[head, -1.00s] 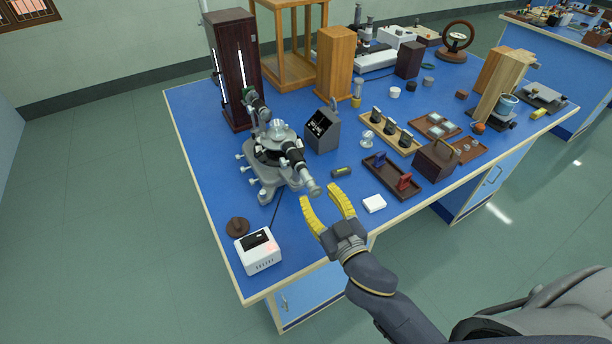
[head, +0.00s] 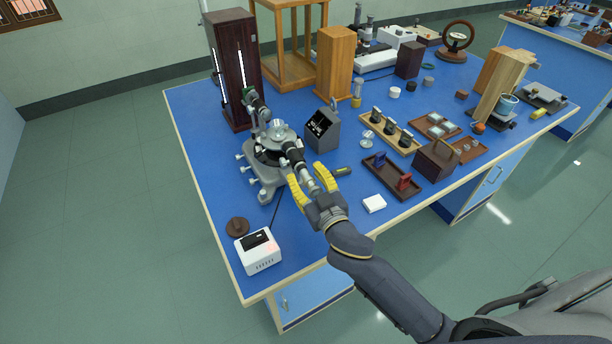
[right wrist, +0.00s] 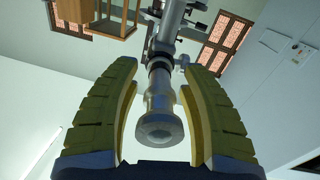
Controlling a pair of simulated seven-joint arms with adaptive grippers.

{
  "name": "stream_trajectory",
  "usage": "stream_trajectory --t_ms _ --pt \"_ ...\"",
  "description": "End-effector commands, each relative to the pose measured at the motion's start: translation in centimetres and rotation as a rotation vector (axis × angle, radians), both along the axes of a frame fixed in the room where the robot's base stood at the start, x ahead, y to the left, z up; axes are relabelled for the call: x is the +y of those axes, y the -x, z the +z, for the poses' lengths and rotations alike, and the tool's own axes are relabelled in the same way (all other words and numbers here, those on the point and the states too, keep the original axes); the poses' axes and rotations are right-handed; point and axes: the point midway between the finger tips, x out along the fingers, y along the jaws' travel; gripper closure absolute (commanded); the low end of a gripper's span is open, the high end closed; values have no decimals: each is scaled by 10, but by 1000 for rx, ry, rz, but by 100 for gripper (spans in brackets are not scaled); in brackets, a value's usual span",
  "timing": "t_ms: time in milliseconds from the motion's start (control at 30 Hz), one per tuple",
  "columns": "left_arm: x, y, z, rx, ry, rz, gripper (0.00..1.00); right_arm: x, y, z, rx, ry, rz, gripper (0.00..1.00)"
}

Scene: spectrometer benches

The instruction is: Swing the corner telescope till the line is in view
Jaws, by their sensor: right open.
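The spectrometer (head: 268,158) stands near the left corner of the blue bench, on a grey base with several levelling screws. Its telescope (head: 294,158) points toward the front of the bench, and the silver eyepiece end lies between my right gripper's fingers. My right gripper (head: 308,188) is open, with a yellow finger on each side of the telescope. In the right wrist view the eyepiece (right wrist: 160,125) sits between the two fingers (right wrist: 158,100), with a gap visible on both sides. The collimator (head: 256,102) points toward the dark wooden lamp housing (head: 235,70) behind. My left gripper is not in view.
A small grey display unit (head: 322,130) stands right of the spectrometer. A white box (head: 257,251) and a brown round knob (head: 237,227) are at the front left corner. A white block (head: 374,204) and a dark tray (head: 392,177) lie to the right.

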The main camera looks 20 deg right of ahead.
Motion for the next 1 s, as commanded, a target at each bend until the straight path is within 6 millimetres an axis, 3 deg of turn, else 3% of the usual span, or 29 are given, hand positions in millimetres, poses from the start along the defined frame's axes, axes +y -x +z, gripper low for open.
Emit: stream_trajectory --t_ms 167,533,1000 --pt "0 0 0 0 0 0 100 0 0 0 0 0 0 56" --pt "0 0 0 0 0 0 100 0 0 0 0 1 0 99" --pt "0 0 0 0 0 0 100 0 1 -1 2 -1 -6 100"
